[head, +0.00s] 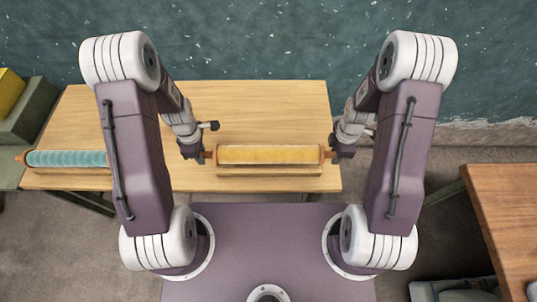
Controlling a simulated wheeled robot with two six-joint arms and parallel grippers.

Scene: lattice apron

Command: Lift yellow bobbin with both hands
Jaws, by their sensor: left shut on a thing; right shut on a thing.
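The yellow bobbin (269,154) lies lengthwise across the picture in the head view, near the front edge of the wooden table, with orange-brown ends. A wooden cradle (270,171) shows along its near side. Whether the bobbin touches the cradle I cannot tell. My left gripper (207,157) is shut on the bobbin's left end. My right gripper (332,155) is shut on its right end. The fingertips are small and partly hidden by the wrists. The bobbin looks level.
A teal bobbin (68,158) lies at the table's left, partly behind my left arm. The table (265,105) is bare behind the yellow bobbin. A green box with a yellow block (9,92) is at far left. Another wooden table (507,215) stands at right.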

